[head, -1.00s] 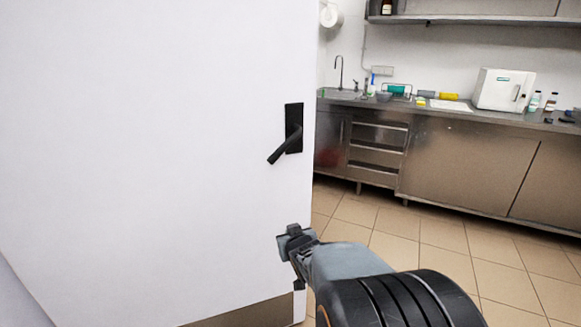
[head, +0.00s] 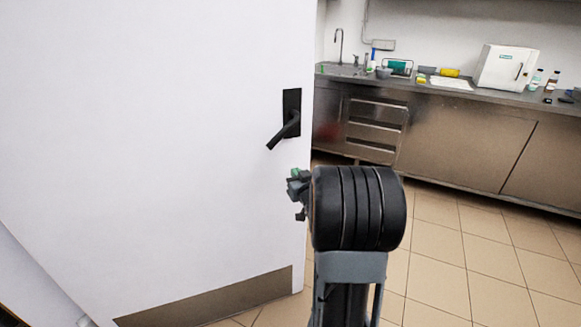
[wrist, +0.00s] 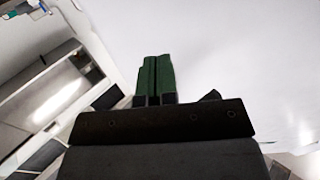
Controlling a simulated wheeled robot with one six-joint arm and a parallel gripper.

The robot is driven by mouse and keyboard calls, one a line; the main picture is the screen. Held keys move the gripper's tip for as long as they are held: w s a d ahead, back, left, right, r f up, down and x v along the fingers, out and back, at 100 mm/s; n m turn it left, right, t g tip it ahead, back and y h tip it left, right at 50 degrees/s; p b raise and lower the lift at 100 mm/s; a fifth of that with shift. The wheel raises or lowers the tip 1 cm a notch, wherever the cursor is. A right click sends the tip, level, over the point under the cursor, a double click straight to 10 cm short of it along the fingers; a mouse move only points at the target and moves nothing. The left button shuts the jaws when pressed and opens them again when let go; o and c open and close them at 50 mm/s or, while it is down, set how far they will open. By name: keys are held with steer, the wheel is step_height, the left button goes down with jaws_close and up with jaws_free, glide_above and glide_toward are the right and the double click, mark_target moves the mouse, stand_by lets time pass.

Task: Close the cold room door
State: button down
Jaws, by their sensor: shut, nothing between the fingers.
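The cold room door (head: 150,130) is a large white panel standing open across the left half of the head view, with a metal kick plate (head: 205,298) along its bottom. A black lever handle (head: 291,118) sits near its right edge, angled down to the left. My gripper (head: 294,186) is shut and empty, in front of the door near its right edge, below the handle. My arm hides part of it. In the wrist view the green fingers (wrist: 154,78) are together, with the white door surface (wrist: 230,60) beyond them. Contact with the door cannot be told.
A steel counter (head: 455,145) with drawers and a sink runs along the back wall at right. A white box-shaped appliance (head: 503,68) and small bottles stand on it. The tiled floor (head: 450,260) between door and counter is clear.

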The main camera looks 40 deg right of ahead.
mark_target(287, 161)
steer(key=shift+x, duration=2.75)
